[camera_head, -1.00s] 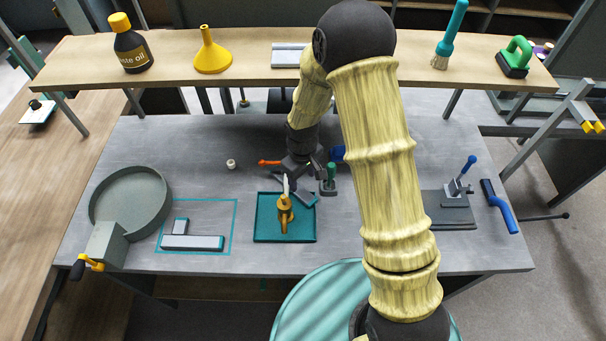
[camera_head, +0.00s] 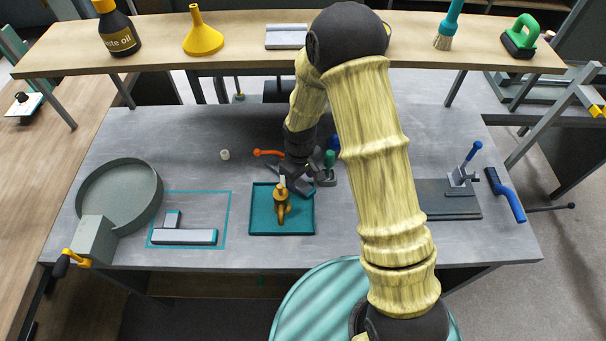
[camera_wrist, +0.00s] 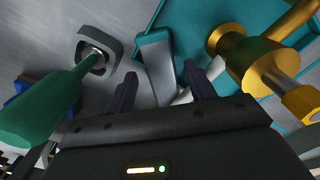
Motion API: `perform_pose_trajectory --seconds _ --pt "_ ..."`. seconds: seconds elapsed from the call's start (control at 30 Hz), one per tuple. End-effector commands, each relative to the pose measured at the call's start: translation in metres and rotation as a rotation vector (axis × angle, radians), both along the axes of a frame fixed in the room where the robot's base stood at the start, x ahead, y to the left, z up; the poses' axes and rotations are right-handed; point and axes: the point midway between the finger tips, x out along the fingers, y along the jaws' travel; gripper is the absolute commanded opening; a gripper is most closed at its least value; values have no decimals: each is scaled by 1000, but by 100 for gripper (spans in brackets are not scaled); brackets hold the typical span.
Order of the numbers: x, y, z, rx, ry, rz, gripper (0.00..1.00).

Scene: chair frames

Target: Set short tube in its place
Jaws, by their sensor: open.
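A short grey tube (camera_wrist: 157,62) with a teal end lies at the edge of the teal tray in the wrist view. My gripper (camera_wrist: 160,70) is open, with its two dark fingers on either side of the tube's near part; I cannot tell if they touch it. In the head view my gripper (camera_head: 296,184) is low over the tray's back edge and mostly hides the tube.
The teal tray (camera_head: 256,225) holds a brass fitting (camera_head: 282,208), close right of my fingers in the wrist view. A green-handled tool (camera_wrist: 45,108) stands close on the left there. A round grey pan (camera_head: 120,190) sits left of the outline. Bench between outline and tray is clear.

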Motion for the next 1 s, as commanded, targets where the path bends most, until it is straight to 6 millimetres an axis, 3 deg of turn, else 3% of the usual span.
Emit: perform_pose_trajectory --seconds 0.17,0.47,1.0 --pt "0 -1 -19 1 -1 -3 55" --pt "1 -5 -15 1 -1 -10 0" --pt "1 -4 8 1 -1 -8 0"
